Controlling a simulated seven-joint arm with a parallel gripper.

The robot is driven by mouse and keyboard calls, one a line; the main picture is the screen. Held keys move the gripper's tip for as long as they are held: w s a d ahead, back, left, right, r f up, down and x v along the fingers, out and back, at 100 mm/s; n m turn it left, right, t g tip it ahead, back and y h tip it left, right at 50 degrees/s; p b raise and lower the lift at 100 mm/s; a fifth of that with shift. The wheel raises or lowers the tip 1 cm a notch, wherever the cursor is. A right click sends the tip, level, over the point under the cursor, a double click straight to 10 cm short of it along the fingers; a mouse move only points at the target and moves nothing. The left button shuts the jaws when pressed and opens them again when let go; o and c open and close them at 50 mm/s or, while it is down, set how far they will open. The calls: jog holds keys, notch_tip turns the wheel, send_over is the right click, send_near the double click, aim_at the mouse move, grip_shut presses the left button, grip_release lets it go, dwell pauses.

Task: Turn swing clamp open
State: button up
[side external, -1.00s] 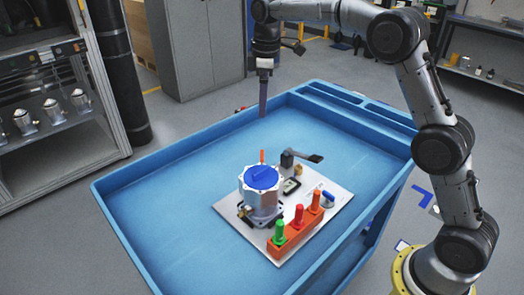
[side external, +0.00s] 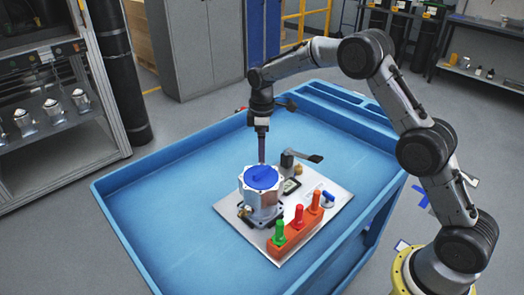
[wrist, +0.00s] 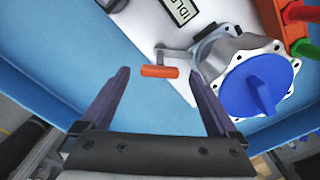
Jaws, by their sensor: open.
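A small orange-handled lever (wrist: 158,71) on a grey arm sticks out from the side of a silver housing (wrist: 222,62) with a blue cap (wrist: 263,84). My gripper (wrist: 160,75) is open and empty, with its purple-grey fingers on either side of the orange handle in the wrist view; I cannot tell their depth against it. In the side view my gripper (side external: 261,160) points down just behind the housing (side external: 262,205), and the orange handle is hidden there. A grey post with a black lever (side external: 303,156) stands behind the housing; I cannot tell which lever is the swing clamp.
The housing stands on a pale plate (side external: 332,205) in a blue tray-topped cart (side external: 160,205). An orange block (side external: 290,238) with green and red pegs is at the plate's front. A card (wrist: 183,10) lies on the plate. The cart's left part is clear.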

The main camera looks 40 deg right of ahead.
jog(key=shift+f, duration=0.7)
jog(key=c, duration=1.4)
jog(key=shift+m, duration=0.3)
jog(key=m, duration=0.4)
jog(key=shift+r, duration=0.1)
jog(key=shift+m, duration=2.2)
